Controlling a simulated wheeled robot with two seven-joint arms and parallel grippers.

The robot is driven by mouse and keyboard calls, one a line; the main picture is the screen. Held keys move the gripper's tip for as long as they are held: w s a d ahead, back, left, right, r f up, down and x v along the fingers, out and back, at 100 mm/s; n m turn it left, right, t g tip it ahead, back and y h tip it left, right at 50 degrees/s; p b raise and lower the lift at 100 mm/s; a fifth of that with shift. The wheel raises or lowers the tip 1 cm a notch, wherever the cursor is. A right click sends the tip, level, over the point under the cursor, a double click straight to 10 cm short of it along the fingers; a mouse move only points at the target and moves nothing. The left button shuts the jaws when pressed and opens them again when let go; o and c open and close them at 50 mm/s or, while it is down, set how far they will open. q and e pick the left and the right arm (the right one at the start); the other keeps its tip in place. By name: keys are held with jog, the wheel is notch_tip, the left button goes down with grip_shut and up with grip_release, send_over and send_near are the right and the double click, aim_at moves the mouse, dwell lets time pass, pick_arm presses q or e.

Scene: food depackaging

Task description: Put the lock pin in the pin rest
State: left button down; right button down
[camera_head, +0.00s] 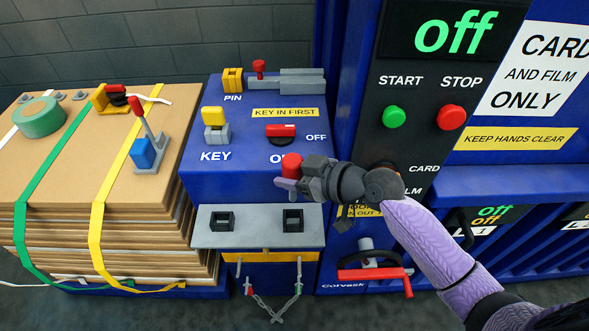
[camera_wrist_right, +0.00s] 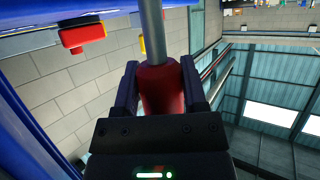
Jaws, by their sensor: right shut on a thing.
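My right gripper (camera_head: 308,180) is shut on the lock pin, whose red handle (camera_head: 291,165) shows at its tip, in front of the blue cabinet's lower front edge. In the right wrist view the red handle (camera_wrist_right: 161,88) sits between both fingers (camera_wrist_right: 160,85), and a grey shaft runs from it out of the top edge. In the head view the shaft is hidden. A grey ledge (camera_head: 257,240) with two black square sockets lies below the gripper; both look empty. A yellow block (camera_head: 233,80) stands above the PIN label. I cannot tell which is the pin rest. My left gripper is not in view.
The blue cabinet top (camera_head: 215,180) bears a yellow key piece (camera_head: 214,117), a red switch (camera_head: 281,131) and a grey bolt (camera_head: 302,82). A strapped cardboard stack (camera_head: 60,165) stands left. The control panel (camera_head: 430,120) rises right. A red-handled wheel (camera_head: 372,273) sits below my arm.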

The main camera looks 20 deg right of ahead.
aim_at(293, 200)
jog(key=shift+f+b, duration=0.4)
jog(key=shift+b, duration=0.05)
notch_tip(293, 200, down, 4)
jog(key=b, duration=0.4)
jog(key=shift+f, duration=0.15)
jog(key=shift+f+b, duration=0.3)
jog(key=shift+f, duration=0.1)
jog(key=shift+r, duration=0.1)
dwell(0.5)
